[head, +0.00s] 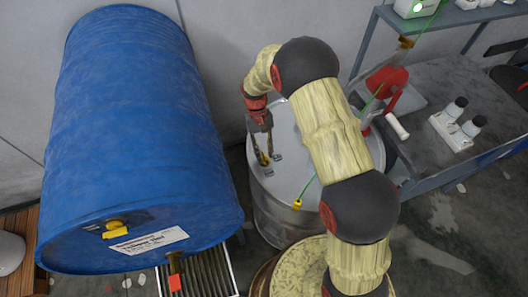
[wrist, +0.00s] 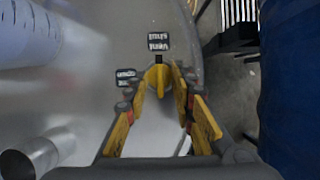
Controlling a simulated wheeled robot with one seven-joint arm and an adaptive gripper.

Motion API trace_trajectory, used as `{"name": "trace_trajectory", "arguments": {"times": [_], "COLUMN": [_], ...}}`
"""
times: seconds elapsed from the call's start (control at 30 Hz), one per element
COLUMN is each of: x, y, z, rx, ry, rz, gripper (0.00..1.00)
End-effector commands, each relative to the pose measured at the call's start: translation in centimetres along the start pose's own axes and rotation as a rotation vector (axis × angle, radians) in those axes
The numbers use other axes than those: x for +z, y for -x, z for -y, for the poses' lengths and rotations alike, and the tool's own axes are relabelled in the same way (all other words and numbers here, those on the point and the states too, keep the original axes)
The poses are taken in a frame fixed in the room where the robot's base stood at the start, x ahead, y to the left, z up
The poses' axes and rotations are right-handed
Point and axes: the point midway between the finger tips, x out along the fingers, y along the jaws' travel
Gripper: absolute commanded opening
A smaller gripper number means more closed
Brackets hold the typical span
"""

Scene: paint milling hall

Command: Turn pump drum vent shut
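The pump drum (head: 294,112) is a grey steel drum standing in the middle of the head view. Its yellow vent handle (wrist: 160,82) sticks up from the pale lid in the wrist view. One small dark label (wrist: 158,41) lies straight beyond the handle, past a black mark; another (wrist: 125,75) lies to its left. Their words are hard to read. My gripper (wrist: 161,80) points down at the lid, also in the head view (head: 263,158). Its yellow-padded fingers are apart, one on each side of the handle. Contact is not clear.
A large blue drum (head: 130,130) lies on its side to the left, close to my gripper. A red hand pump (head: 388,82) stands at the drum's right. A grey bench (head: 440,75) with white and black items is beyond. A yellow-stained drum top (head: 300,260) is in front.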

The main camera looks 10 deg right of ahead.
Motion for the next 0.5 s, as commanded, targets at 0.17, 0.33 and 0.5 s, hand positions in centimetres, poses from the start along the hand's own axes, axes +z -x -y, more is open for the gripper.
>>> {"name": "trace_trajectory", "arguments": {"times": [0.17, 0.33, 0.5], "x": [0.0, -0.1, -0.1], "y": [0.3, 2.5, 6.0], "z": [0.0, 0.0, 0.0], "rx": [0.0, 0.0, 0.0], "ry": [0.0, 0.0, 0.0], "rz": [-0.001, -0.004, -0.004], "gripper": [0.25, 0.25, 0.25]}}
